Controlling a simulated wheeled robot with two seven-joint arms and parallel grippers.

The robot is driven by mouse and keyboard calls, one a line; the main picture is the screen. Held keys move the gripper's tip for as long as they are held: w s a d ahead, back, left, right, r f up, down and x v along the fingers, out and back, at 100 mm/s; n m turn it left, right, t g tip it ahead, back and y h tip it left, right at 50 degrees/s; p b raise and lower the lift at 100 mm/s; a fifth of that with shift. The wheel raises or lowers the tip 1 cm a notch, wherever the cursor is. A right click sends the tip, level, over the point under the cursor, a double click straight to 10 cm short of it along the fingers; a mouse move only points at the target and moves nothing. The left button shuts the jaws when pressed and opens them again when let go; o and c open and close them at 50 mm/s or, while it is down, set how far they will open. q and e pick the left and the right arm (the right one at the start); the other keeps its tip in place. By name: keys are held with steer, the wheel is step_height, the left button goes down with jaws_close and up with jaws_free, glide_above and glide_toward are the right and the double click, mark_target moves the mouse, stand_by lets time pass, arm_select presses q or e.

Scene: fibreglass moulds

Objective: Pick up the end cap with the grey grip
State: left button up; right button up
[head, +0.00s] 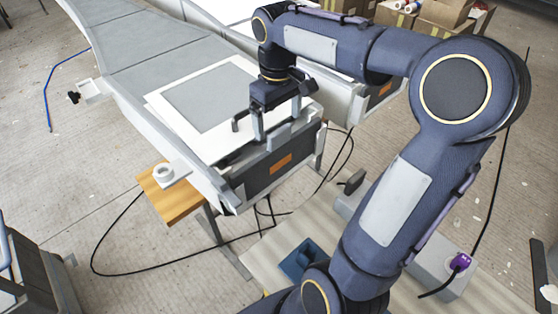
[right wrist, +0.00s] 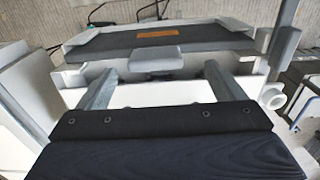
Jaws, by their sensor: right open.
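The end cap (head: 250,184) is a dark grey panel with an orange label, set in the near end of the long pale mould. Its light grey grip (head: 279,138) sticks up at its top edge. In the right wrist view, the end cap (right wrist: 105,43) lies ahead, with the grip (right wrist: 155,59) between the lines of my two fingers. My right gripper (head: 277,124) is open and empty, pointing down just above the grip. It also shows in the right wrist view (right wrist: 158,72). I cannot tell whether the fingers touch the grip. My left gripper is not in view.
A white-edged grey sheet (head: 206,100) lies on the mould beside the gripper. A second mould (head: 352,98) stands close on the right, with another orange label. Black cables (head: 150,274) cross the floor. Cardboard boxes (head: 440,14) stand behind.

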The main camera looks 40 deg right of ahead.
mark_target(280, 129)
steer(key=f, duration=0.5)
steer(key=shift+w+d+f, duration=0.1)
steer(key=shift+w+d, duration=0.05)
steer(key=shift+d, duration=0.15)
steer(key=shift+c, duration=0.4)
steer(key=c, duration=1.4)
steer(key=shift+c, duration=0.6)
steer(key=shift+r, duration=0.2)
